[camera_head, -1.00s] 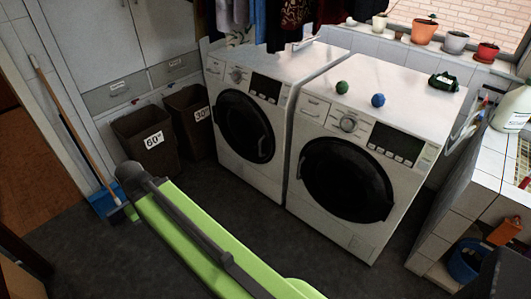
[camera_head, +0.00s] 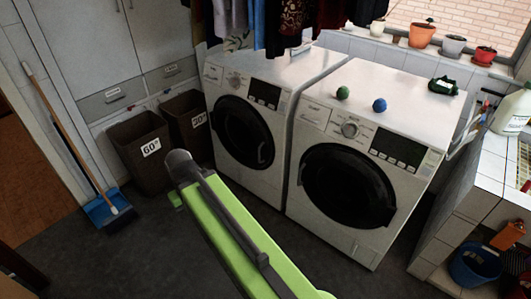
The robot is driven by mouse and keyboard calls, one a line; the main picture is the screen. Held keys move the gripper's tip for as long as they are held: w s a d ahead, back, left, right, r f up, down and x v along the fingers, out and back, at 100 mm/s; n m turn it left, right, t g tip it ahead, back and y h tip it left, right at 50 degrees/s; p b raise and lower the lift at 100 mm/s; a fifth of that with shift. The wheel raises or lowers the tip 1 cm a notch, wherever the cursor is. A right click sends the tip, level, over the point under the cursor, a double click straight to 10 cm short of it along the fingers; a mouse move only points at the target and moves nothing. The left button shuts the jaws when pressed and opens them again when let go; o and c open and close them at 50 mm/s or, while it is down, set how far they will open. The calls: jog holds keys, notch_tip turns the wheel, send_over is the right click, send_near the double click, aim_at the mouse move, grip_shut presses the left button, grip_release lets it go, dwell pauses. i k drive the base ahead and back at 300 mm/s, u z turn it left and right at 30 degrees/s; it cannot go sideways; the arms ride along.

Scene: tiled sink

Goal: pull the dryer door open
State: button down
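Two white front-loading machines stand side by side, a left machine (camera_head: 226,170) and a right machine (camera_head: 318,225). I cannot tell which one is the dryer. The left machine's round dark door (camera_head: 243,133) is shut. The right machine's round dark door (camera_head: 347,187) is also shut. My green arm (camera_head: 235,235) reaches up from the bottom of the view in front of the left machine, with a dark rounded joint (camera_head: 180,165) at its far end. The arm is apart from both doors in the picture. My gripper does not show.
Two dark bins (camera_head: 141,150) stand left of the machines. A broom (camera_head: 67,135) and blue dustpan (camera_head: 108,208) are by the left wall. A tiled counter (camera_head: 450,228) stands close on the right. Dark floor is clear before the machines.

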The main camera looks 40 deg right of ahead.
aim_at(248, 143)
jog(key=z, duration=0.05)
jog(key=i, duration=1)
jog(key=u, duration=0.05)
